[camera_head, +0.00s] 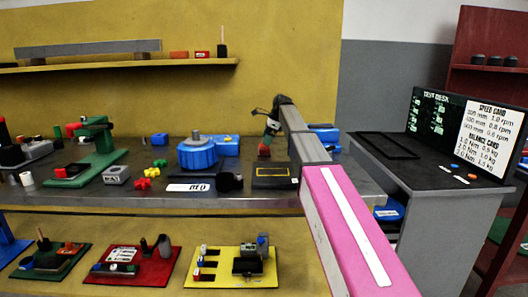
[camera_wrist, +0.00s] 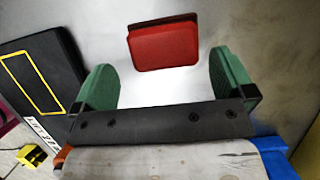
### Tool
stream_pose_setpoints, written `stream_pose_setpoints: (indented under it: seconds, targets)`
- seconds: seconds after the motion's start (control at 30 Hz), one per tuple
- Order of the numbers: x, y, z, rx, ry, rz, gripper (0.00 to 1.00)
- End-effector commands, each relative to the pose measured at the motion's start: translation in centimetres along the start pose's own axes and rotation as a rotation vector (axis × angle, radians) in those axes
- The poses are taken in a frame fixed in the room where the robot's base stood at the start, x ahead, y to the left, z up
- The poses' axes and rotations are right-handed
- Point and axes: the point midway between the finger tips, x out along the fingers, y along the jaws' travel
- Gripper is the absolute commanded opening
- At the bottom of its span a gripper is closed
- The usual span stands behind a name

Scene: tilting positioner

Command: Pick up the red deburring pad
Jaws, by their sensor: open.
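The red deburring pad (camera_wrist: 166,45) is a red block with a darker layer along its far edge. In the wrist view it lies ahead of my gripper (camera_wrist: 165,78), between the lines of the two green fingers, with clear space on both sides. The fingers are apart and nothing is held. In the head view my gripper (camera_head: 266,138) points down over the back of the grey bench, and a small red patch (camera_head: 264,151), seemingly the pad, shows at its tip. I cannot tell the exact height of the fingers above the bench.
A black case with a yellow outline (camera_wrist: 35,75) lies left of my gripper; it also shows in the head view (camera_head: 273,175). A blue round fixture (camera_head: 197,153) stands to the left on the bench. A blue item (camera_head: 325,134) is at the right. The surface around the pad is clear.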

Motion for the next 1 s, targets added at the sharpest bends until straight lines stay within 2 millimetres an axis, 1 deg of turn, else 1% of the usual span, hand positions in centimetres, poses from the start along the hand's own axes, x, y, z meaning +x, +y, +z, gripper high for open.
stream_pose_setpoints:
  seconds: [0.13, 0.3, 0.4, 0.63, 0.67, 0.7, 0.73, 1.0]
  targets:
    - [1.3, -0.1, -0.2, 0.000, 0.000, 0.001, 1.00]
    - [3.8, -0.3, -0.5, 0.000, 0.000, 0.001, 1.00]
    - [4.7, -0.3, -0.5, 0.000, 0.000, 0.001, 1.00]
    - [5.0, -0.4, -0.5, 0.000, 0.000, 0.000, 1.00]
    - [5.0, -0.4, -0.5, 0.000, 0.000, 0.000, 0.94]
    - [5.0, -0.4, -0.5, 0.000, 0.000, 0.000, 0.80]
    - [4.9, -0.4, -0.5, 0.000, 0.000, 0.000, 0.71]
    - [4.9, -0.4, -0.5, 0.000, 0.000, 0.000, 0.70]
